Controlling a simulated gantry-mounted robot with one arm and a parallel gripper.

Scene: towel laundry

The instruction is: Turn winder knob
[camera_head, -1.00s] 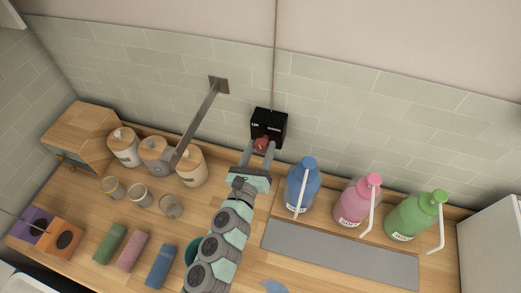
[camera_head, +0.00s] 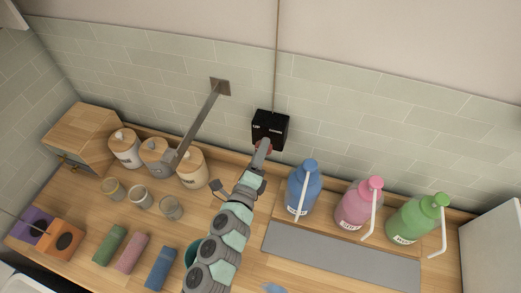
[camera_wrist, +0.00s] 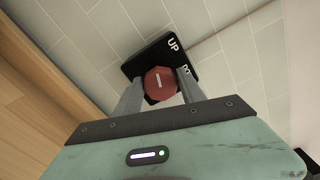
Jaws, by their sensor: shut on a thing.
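The winder is a black box (camera_head: 271,125) on the tiled wall, with a cord running up from it. Its red knob (camera_wrist: 160,83) is faceted and has a pale line on its face. White lettering beside it reads "UP", with a second word partly hidden by a finger. My gripper (camera_wrist: 160,90) is shut on the knob, one finger on each side. In the head view my gripper (camera_head: 264,148) is seen edge-on and hides most of the knob.
Blue (camera_head: 301,187), pink (camera_head: 355,205) and green (camera_head: 414,220) pump bottles stand right of my arm. Lidded canisters (camera_head: 156,156) and small cups (camera_head: 140,196) stand to the left. A metal arm (camera_head: 197,125) juts from the wall left of the winder.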

